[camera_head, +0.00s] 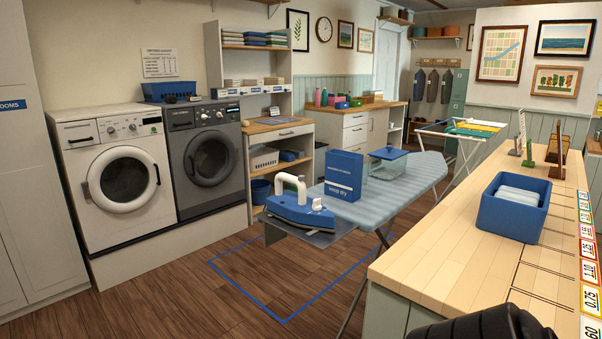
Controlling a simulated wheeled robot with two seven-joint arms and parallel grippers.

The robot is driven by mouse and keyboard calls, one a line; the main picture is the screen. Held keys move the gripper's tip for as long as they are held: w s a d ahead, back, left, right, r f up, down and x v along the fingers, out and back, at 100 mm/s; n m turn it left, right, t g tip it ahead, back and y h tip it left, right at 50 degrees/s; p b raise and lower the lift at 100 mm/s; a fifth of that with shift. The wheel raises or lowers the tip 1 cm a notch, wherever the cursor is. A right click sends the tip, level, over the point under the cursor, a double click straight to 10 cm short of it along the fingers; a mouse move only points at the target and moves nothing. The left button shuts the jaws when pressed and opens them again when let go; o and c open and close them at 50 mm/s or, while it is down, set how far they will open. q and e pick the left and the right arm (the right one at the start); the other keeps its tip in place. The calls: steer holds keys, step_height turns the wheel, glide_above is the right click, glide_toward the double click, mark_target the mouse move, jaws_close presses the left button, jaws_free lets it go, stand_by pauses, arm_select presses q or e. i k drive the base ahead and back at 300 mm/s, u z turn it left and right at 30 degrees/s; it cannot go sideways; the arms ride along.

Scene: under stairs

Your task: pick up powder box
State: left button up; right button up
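A blue upright box with white print, which looks like the powder box (343,176), stands on the ironing board (398,188) in the middle of the view. A blue and white iron (298,208) sits in front of it at the board's near left end and is close to its lower left. A clear container with a blue lid (388,154) is just to its right. Neither gripper shows. A dark rounded part at the bottom right edge looks like my own arm.
A wooden counter (440,264) fills the right side, with a blue bin (513,208) holding white items. Two washing machines (112,180) stand on the left. Blue tape (240,291) marks the floor below the board. Wooden floor in front is clear.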

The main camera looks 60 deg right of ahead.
mark_target(344, 168)
steer(key=i, duration=0.95)
steer(key=z, duration=2.35)
